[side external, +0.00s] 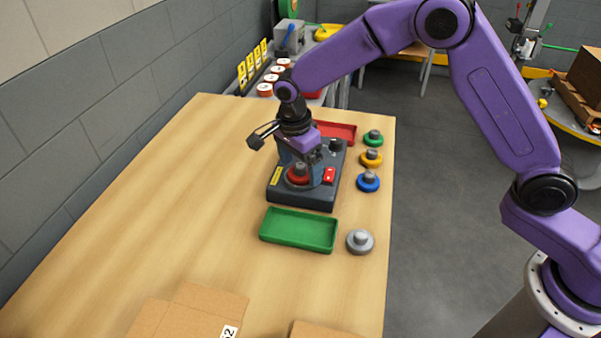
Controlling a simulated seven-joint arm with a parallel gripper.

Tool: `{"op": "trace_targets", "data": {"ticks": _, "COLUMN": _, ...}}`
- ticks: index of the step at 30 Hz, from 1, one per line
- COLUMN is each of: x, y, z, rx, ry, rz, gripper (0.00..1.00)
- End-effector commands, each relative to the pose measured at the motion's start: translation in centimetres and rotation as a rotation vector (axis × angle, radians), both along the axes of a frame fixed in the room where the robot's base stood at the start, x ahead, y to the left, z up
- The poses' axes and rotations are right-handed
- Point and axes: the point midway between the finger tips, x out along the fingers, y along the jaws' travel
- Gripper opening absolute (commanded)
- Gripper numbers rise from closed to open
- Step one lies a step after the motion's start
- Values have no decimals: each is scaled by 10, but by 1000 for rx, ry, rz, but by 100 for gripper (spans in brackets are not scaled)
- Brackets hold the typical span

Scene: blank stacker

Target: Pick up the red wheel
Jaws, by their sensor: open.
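The red wheel (299,179) has a grey hub on top and sits on the dark grey stacker base (303,202) in the middle of the table. My gripper (301,179) points down over it, with one finger on each side of the wheel. The fingers are open, and I cannot tell whether either touches the wheel. Part of the wheel is hidden behind the fingers.
A green tray (299,231) lies in front of the base and a red tray (337,131) behind it. Green (373,138), yellow (371,158), blue (368,181) and grey (360,241) wheels stand along the right. Cardboard boxes (190,312) sit at the front. The table's left side is clear.

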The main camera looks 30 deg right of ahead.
Motion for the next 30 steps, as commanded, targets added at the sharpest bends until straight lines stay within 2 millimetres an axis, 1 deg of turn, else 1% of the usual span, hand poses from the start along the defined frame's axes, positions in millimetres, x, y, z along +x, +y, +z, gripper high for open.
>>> {"op": "trace_targets", "data": {"ticks": 5, "x": 0, "y": 0, "z": 0, "rx": 0, "ry": 0, "rz": 0, "gripper": 91}}
{"op": "trace_targets", "data": {"ticks": 6, "x": 0, "y": 0, "z": 0, "rx": 0, "ry": 0, "rz": 0, "gripper": 78}}
{"op": "trace_targets", "data": {"ticks": 8, "x": 0, "y": 0, "z": 0, "rx": 0, "ry": 0, "rz": 0, "gripper": 59}}
{"op": "trace_targets", "data": {"ticks": 9, "x": 0, "y": 0, "z": 0, "rx": 0, "ry": 0, "rz": 0, "gripper": 46}}
{"op": "trace_targets", "data": {"ticks": 11, "x": 0, "y": 0, "z": 0, "rx": 0, "ry": 0, "rz": 0, "gripper": 28}}
{"op": "trace_targets", "data": {"ticks": 13, "x": 0, "y": 0, "z": 0, "rx": 0, "ry": -1, "rz": 0, "gripper": 28}}
{"op": "trace_targets", "data": {"ticks": 14, "x": 0, "y": 0, "z": 0, "rx": 0, "ry": -1, "rz": 0, "gripper": 23}}
{"op": "trace_targets", "data": {"ticks": 20, "x": 0, "y": 0, "z": 1, "rx": 0, "ry": -1, "rz": 0, "gripper": 23}}
{"op": "trace_targets", "data": {"ticks": 23, "x": 1, "y": 0, "z": 5, "rx": 1, "ry": -2, "rz": 0, "gripper": 23}}
{"op": "trace_targets", "data": {"ticks": 26, "x": 1, "y": 0, "z": 13, "rx": 2, "ry": -3, "rz": 0, "gripper": 23}}
{"op": "trace_targets", "data": {"ticks": 30, "x": 1, "y": 1, "z": 33, "rx": 3, "ry": -6, "rz": 0, "gripper": 23}}
